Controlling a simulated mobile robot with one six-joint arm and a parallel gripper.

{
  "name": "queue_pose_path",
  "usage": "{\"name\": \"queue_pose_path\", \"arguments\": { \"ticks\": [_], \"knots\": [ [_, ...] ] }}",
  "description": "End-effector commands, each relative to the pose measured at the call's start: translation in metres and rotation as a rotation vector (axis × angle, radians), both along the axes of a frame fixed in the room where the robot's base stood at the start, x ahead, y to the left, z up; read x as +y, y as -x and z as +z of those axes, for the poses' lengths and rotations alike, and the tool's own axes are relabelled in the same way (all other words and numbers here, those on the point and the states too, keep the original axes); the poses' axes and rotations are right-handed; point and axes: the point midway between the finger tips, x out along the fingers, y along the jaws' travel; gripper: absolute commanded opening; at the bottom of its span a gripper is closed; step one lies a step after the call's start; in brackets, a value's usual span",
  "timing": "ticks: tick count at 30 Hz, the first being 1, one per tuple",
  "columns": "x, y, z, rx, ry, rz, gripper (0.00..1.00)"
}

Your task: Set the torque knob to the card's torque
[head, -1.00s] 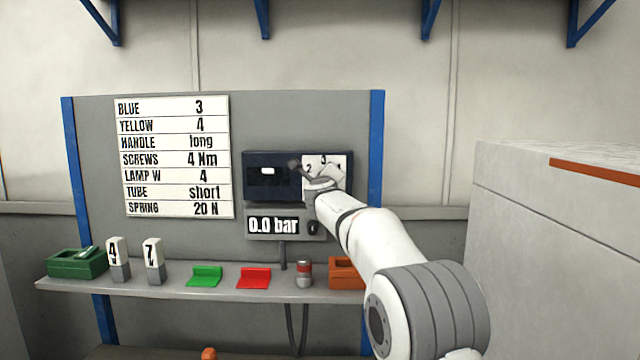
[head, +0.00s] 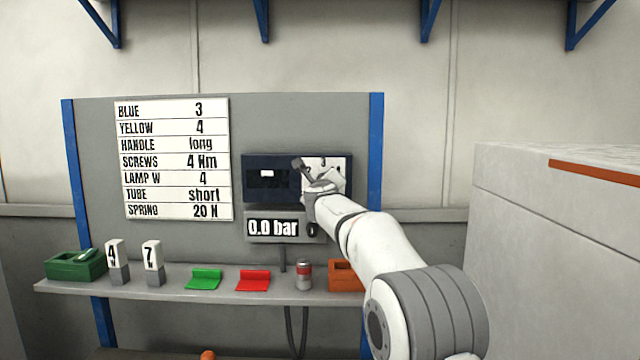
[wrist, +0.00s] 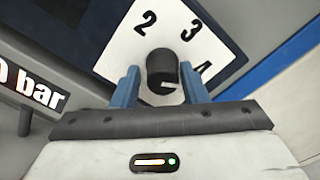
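The card (head: 176,158) hangs on the grey panel in the head view; its SCREWS row reads 4 Nm. The white dial plate (head: 338,168) is at the right end of the dark blue unit, partly hidden by my arm. In the wrist view the dial plate (wrist: 118,62) shows 2, 3 and 4. The black torque knob (wrist: 161,66) stands on it, with a pale mark low on its face. My gripper (wrist: 160,72) is open, its blue fingers on either side of the knob with gaps showing. My gripper (head: 312,178) also shows in the head view.
A pressure display (head: 273,228) reading 0.0 bar sits below the blue unit (head: 270,164). The shelf (head: 170,288) holds a green box, two numbered blocks, green and red holders, a can and an orange box. A large pale cabinet (head: 555,255) stands at the right.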

Motion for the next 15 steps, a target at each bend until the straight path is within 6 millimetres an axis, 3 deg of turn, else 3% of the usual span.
{"name": "queue_pose_path", "arguments": {
  "ticks": [4,15],
  "knots": [
    [0.0001,0.0005,0.0021,-0.004,0.000,0.001,0.52],
    [0.0003,0.0099,0.0030,-0.007,0.000,0.001,0.52]
  ]
}}
